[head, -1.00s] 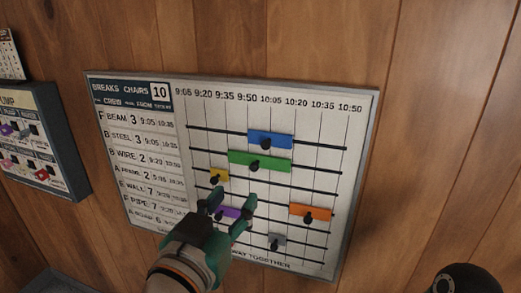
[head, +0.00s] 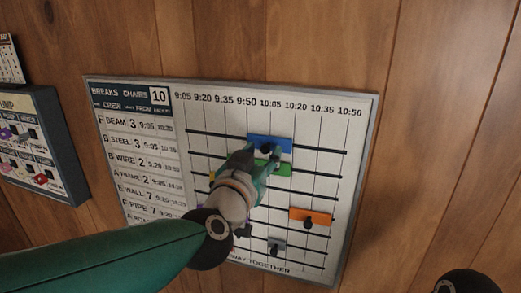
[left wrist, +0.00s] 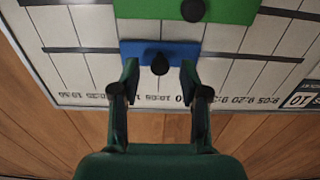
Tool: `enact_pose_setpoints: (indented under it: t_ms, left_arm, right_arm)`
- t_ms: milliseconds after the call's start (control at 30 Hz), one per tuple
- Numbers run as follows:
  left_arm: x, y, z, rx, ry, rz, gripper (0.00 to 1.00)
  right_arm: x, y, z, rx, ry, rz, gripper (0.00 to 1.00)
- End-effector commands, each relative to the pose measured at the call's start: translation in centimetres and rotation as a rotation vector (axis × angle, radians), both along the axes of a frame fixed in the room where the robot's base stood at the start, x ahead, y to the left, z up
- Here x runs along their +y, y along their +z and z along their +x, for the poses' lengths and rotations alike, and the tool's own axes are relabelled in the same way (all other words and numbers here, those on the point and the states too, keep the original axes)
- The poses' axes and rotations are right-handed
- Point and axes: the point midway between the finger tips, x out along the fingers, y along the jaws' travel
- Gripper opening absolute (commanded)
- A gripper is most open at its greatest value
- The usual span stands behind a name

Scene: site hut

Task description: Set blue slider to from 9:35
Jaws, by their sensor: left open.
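The blue slider (head: 270,143) sits on the top rail of the wall board (head: 362,130), its left end roughly under 9:50 and its right end near 10:20. It carries a dark round knob. My left gripper (head: 263,153) is open in front of the board, with its fingers at the blue slider. In the left wrist view, where the board is upside down, the blue slider (left wrist: 185,50) and its knob show between the open fingertips (left wrist: 159,68). I cannot tell whether they touch. My right gripper is out of view.
The green slider (head: 283,170) is on the rail just below, partly behind my gripper. The orange slider (head: 312,216) and grey slider (head: 276,246) are lower right. My arm hides much of the yellow and purple sliders. The top rail left of blue is clear.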

Motion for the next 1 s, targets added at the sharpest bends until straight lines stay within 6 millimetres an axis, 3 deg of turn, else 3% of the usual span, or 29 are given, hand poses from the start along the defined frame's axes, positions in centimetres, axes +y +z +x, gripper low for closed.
enact_pose_setpoints:
  t_ms: [167, 467, 733, 1000]
  left_arm:
    - [-0.37, 0.02, 1.33, 0.0, 0.001, 0.0, 0.45]
    - [-0.43, 0.0, 1.51, -0.001, 0.001, 0.0, 0.45]
    - [-0.39, 0.0, 1.49, 0.0, 0.001, 0.0, 0.01]
    - [-0.38, -0.01, 1.48, 0.0, 0.002, 0.0, 0.0]
  right_arm:
    - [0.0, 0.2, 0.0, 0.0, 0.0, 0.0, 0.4]
    - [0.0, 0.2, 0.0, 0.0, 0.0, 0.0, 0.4]
    - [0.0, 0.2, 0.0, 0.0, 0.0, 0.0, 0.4]
    - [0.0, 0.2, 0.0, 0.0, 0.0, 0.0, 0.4]
